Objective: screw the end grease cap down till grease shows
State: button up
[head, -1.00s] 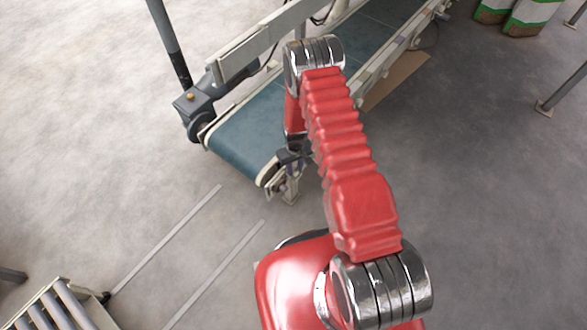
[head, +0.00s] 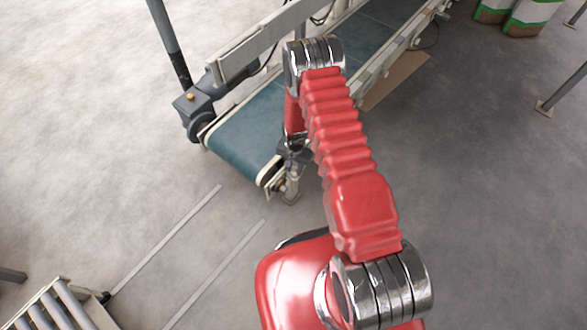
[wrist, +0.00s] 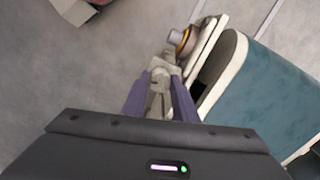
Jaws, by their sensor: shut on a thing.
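My gripper (wrist: 161,78) points down at the near corner of the conveyor's end. In the head view my gripper (head: 291,152) is small and partly behind my red arm, and the cap cannot be made out.
The conveyor's teal belt (head: 245,122) runs close beside my gripper, with a pale side rail (head: 372,80). A grey drive housing (head: 193,108) is at its far corner. A roller table (head: 52,312) stands at the lower left. The floor at right is mostly clear.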

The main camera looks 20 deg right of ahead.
aim_at(295, 170)
jog(key=shift+s+f+m, duration=0.1)
jog(key=shift+s+m, duration=0.2)
jog(key=shift+m, duration=0.1)
jog(key=o, duration=1)
jog(key=shift+w, duration=0.1)
jog(key=shift+o, duration=0.3)
jog(key=shift+w, duration=0.1)
jog(key=shift+r, duration=0.2)
notch_tip(295, 170, up, 14)
jog(key=shift+f, duration=0.25)
